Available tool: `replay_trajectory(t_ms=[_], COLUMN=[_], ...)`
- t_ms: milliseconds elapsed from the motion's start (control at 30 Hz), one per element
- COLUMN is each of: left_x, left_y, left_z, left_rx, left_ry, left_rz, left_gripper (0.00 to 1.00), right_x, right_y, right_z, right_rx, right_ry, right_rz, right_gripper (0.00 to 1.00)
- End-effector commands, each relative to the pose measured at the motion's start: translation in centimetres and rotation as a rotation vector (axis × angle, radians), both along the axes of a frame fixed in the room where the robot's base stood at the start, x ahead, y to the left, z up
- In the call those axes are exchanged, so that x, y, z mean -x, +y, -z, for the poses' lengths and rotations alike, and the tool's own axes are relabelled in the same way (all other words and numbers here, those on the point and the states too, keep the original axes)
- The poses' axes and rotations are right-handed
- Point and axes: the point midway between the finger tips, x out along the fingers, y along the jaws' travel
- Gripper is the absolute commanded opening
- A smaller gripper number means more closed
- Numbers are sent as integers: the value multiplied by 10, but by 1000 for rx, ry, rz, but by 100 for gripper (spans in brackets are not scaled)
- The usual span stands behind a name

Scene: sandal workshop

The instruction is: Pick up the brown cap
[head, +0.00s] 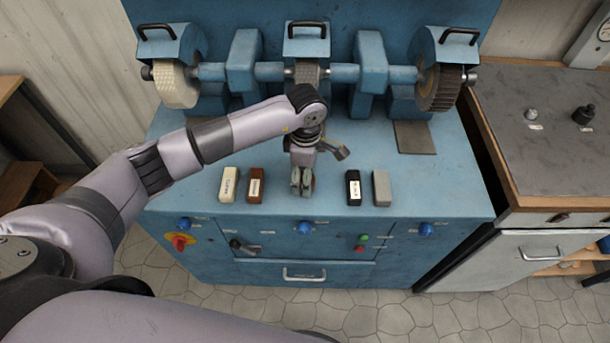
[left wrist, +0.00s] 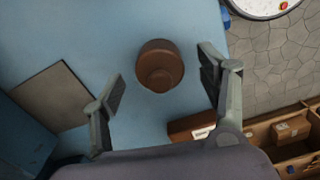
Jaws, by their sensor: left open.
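The brown cap (left wrist: 160,66) is a round, stepped piece standing on the blue bench top in the left wrist view. In the head view it is mostly hidden behind my left gripper (head: 302,184), which points down over the front middle of the bench. In the left wrist view the two fingers of my left gripper (left wrist: 163,77) are spread wide, one on each side of the cap, with clear gaps. Nothing is held. My right gripper is not in view.
A cream block (head: 229,184) and a brown block (head: 256,186) lie left of the gripper; a black block (head: 353,188) and a grey block (head: 381,188) lie right. The bench's front right is clear.

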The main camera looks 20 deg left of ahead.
Motion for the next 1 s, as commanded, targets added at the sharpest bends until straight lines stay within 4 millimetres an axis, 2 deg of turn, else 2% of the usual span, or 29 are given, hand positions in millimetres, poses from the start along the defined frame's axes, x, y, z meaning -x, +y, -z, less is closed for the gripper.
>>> replay_trajectory(t_ms=[33,200,433,1000], left_x=[1,-1,-1,-1], left_y=[1,1,1,1], left_z=[4,23,25,25], left_rx=[0,1,1,1], left_ry=[4,0,-1,-1], left_rz=[-2,-1,0,0], left_gripper=[68,68,68,30], right_x=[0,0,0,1], right_y=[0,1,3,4], right_z=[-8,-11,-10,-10], right_rx=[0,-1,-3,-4], right_ry=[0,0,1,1], right_rz=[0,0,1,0], right_gripper=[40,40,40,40])
